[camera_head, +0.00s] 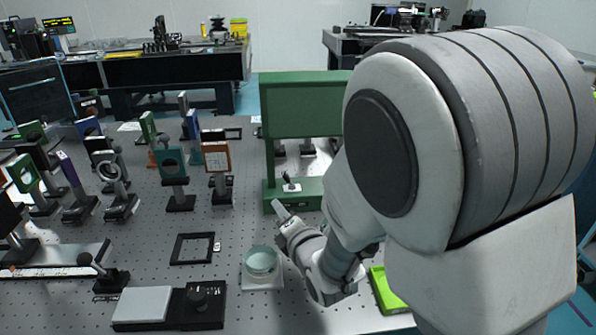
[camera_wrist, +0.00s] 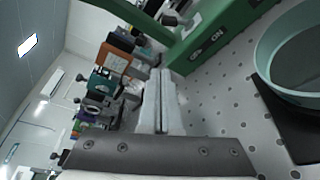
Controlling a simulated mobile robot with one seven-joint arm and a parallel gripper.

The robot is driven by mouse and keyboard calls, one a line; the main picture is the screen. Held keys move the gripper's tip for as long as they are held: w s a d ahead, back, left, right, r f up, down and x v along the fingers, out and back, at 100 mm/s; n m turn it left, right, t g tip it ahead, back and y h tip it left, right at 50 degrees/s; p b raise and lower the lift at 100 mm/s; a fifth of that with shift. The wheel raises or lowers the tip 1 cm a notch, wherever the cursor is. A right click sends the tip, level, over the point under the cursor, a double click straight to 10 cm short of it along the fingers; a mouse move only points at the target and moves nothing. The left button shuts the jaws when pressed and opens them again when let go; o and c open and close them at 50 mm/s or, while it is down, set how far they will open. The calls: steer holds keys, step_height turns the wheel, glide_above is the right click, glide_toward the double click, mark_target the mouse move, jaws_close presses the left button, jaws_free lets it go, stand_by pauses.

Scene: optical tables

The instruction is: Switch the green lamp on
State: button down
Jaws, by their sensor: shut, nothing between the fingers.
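The green lamp (camera_head: 305,92) stands on the optical table to the right of centre in the head view, with a wide upper panel, a post and a green base (camera_head: 308,192). A small toggle switch (camera_head: 290,183) with a pale plate sits on the base. In the wrist view the lamp's base (camera_wrist: 215,35) carries ON lettering, and the switch (camera_wrist: 178,19) is near the top edge. My gripper (camera_head: 279,207) is shut and empty, in front of the base and apart from the switch in the head view. Its fingers (camera_wrist: 161,75) point towards the base in the wrist view. My arm hides the lamp's right side.
A pale round dish (camera_head: 261,262) stands close to my gripper, in front of the lamp. A black square frame (camera_head: 194,249) lies to its left. Several optical mounts (camera_head: 174,170) crowd the table's left side. A bright green block (camera_head: 387,290) lies beside my arm.

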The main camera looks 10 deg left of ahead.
mark_target(267, 199)
steer(key=shift+a, duration=0.1)
stand_by(0.3)
steer(key=b+x, duration=0.1)
steer(key=x, duration=0.8)
steer(key=shift+w+a+f, duration=0.1)
steer(key=shift+w, duration=0.05)
steer(key=shift+w+d+r, duration=0.3)
steer(key=shift+d+r, duration=0.1)
steer(key=shift+d, duration=0.2)
steer(key=shift+w+d+r, duration=0.3)
steer(key=shift+d+r, duration=0.1)
steer(key=shift+d, duration=0.15)
steer(key=shift+w+d+r, duration=0.1)
steer(key=shift+d+r, duration=0.1)
steer(key=shift+d, duration=0.2)
steer(key=shift+a, duration=0.1)
steer(key=shift+b, duration=0.3)
